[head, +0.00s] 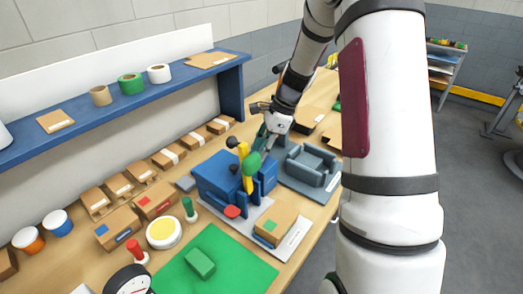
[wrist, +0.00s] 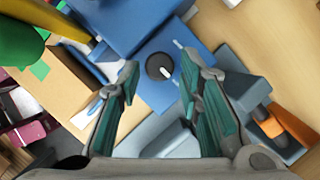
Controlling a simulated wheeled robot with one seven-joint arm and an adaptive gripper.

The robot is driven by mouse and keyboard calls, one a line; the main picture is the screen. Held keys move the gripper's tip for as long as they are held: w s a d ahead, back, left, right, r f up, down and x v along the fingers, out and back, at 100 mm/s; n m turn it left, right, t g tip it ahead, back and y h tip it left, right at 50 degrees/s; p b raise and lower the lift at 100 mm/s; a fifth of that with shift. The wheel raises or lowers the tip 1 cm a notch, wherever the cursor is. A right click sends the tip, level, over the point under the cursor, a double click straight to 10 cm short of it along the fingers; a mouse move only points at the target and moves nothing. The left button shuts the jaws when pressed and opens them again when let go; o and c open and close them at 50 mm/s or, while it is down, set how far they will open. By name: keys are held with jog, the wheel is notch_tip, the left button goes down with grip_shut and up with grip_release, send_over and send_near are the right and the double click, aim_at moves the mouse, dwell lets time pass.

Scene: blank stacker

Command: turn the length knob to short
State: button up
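The knob (wrist: 159,67) is a round black dial with a white pointer on a blue face of the blue machine (head: 212,172). In the wrist view the pointer aims down and slightly right. A short white mark (wrist: 178,44) lies up and right of it; I cannot read any labels. My gripper (wrist: 159,78) is open, its teal fingers apart on the left and right of the knob in the picture. I cannot tell how far above it they are. In the head view my gripper (head: 268,138) is beside the machine's right side, where the dial is hidden.
A yellow lever with a green ball (head: 252,163) rises on the machine's front, close to my gripper. A grey machine (head: 312,168) stands to the right. A cardboard box (head: 275,222) with a green patch sits in front. Several boxes line the wall.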

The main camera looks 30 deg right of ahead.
jog(key=shift+w+a+f, duration=0.1)
jog(key=shift+a+f, duration=0.1)
jog(key=shift+f, duration=0.2)
grip_shut()
jog(key=shift+n, duration=0.3)
jog(key=shift+w+n+g+b, duration=0.15)
jog(key=shift+n+g+b, duration=0.45)
jog(key=shift+n, duration=0.6)
jog(key=shift+w+n+g+b, duration=0.1)
jog(key=shift+n+g+b, duration=0.35)
jog(key=shift+n, duration=0.95)
